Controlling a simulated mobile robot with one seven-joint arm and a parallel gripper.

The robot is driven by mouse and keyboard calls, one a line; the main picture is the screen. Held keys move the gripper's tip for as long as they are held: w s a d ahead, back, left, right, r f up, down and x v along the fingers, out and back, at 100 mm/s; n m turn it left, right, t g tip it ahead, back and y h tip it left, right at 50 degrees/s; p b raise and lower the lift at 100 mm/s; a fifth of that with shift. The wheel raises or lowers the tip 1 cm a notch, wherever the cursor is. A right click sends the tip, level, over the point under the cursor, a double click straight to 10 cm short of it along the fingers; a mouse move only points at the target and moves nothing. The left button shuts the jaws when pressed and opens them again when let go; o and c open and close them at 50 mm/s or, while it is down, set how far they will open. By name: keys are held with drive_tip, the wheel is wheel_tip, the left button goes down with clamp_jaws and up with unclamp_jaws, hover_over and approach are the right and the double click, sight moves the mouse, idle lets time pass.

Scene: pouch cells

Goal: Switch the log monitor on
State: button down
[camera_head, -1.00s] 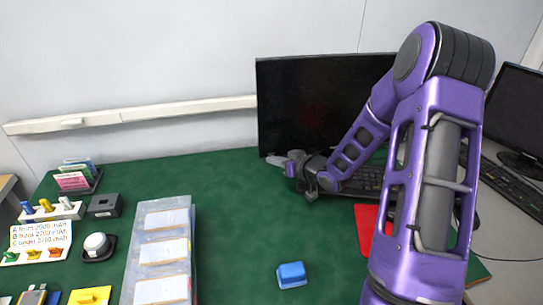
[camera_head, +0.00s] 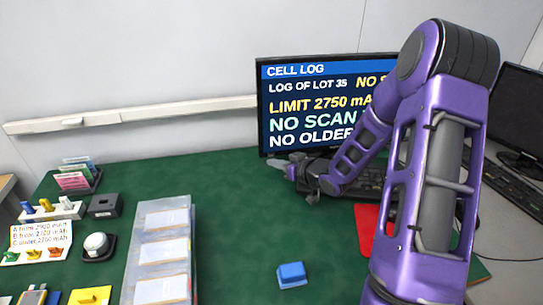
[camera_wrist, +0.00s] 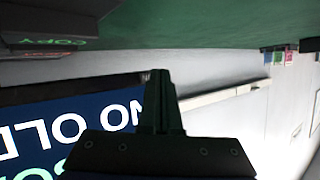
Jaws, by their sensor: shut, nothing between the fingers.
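The log monitor (camera_head: 315,100) stands at the back of the green table. Its screen is lit and reads "CELL LOG", "LOG OF LOT 35", "LIMIT 2750 mA", "NO SCAN" and "NO OLDER". My arm covers the right part of the screen. My gripper (camera_head: 280,166) is just in front of the monitor's lower left edge. In the wrist view my gripper's fingers (camera_wrist: 158,95) are together and empty, with the lit screen (camera_wrist: 60,130) upside down behind them. I cannot tell whether the fingertips touch the monitor.
A keyboard (camera_head: 362,180) and a red mat (camera_head: 366,222) lie beneath my arm. A blue block (camera_head: 292,275) sits at the front middle. A clear tray (camera_head: 146,215) with several compartments stands left. The green table (camera_head: 235,200) between is clear.

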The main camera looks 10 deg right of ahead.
drive_tip(key=shift+s, duration=0.1)
drive_tip(key=shift+s, duration=2.45)
